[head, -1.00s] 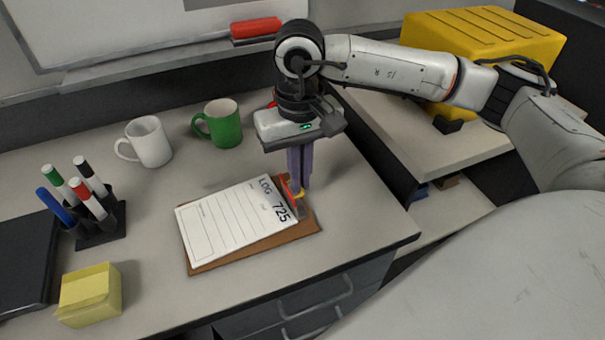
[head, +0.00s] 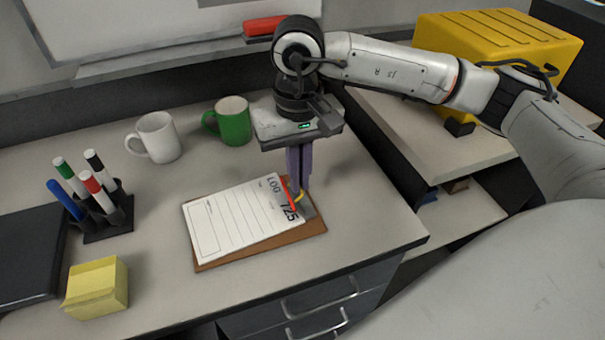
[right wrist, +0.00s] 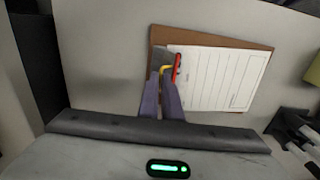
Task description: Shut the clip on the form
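A brown clipboard (head: 262,250) lies on the desk with a white form (head: 232,220) marked LOG 725 on it. My left gripper is out of view.
A green mug (head: 234,122) and a white mug (head: 158,138) stand behind the clipboard. A pen holder (head: 108,222), a yellow note block (head: 97,288) and a dark folder (head: 28,255) are at left. A yellow case (head: 490,55) sits on the right-hand surface.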

